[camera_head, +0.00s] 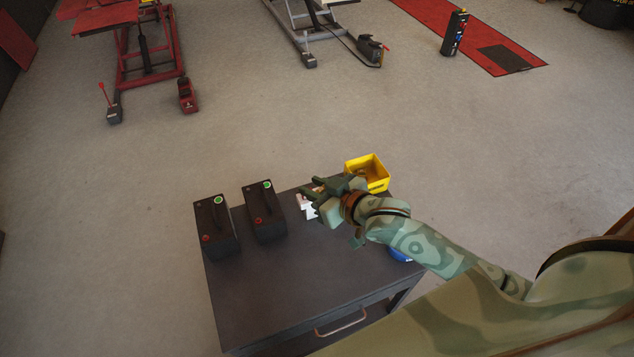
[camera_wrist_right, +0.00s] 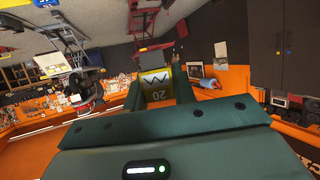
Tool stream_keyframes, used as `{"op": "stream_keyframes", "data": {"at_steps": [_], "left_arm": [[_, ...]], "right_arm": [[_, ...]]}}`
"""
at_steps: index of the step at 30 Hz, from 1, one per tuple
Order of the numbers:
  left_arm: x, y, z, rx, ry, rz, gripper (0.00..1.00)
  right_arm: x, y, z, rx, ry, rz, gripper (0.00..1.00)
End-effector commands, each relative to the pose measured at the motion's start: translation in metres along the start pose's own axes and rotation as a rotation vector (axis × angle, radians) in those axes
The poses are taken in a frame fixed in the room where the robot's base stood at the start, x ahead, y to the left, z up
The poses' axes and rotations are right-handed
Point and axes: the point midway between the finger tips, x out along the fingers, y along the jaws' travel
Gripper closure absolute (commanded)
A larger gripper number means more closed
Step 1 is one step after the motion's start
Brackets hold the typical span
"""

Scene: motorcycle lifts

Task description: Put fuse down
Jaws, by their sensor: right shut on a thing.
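My right gripper (camera_head: 318,194) reaches over the far right part of the dark cabinet top (camera_head: 290,290). In the right wrist view it is shut on a yellow fuse (camera_wrist_right: 156,85) marked 20, held between its two fingers. In the head view I cannot make out the fuse clearly at the gripper. I cannot tell the exact height of the gripper over the top. My left gripper is not in view.
Two black boxes with green round marks, one (camera_head: 216,228) at the left edge and one (camera_head: 264,212) beside it, stand on the top. A white item (camera_head: 308,208) lies near my gripper. A yellow bin (camera_head: 379,183) is at the far right corner. The near top is clear.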

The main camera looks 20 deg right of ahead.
Motion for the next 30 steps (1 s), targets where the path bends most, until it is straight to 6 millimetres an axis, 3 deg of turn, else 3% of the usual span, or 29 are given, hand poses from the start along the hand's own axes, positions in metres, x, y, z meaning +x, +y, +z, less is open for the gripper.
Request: {"op": "stream_keyframes", "data": {"at_steps": [9, 15, 24, 30], "left_arm": [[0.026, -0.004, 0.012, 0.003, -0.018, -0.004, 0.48], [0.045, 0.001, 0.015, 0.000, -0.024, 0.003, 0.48], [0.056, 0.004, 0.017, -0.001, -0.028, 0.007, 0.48], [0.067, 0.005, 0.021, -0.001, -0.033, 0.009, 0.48]], "right_arm": [[0.061, 0.060, 0.015, -0.004, 0.001, 0.005, 0.95], [0.092, 0.081, 0.043, 0.000, 0.001, 0.003, 0.95], [0.111, 0.094, 0.056, -0.001, 0.003, 0.002, 0.95], [0.122, 0.093, 0.084, 0.002, 0.001, 0.001, 0.95]]}}
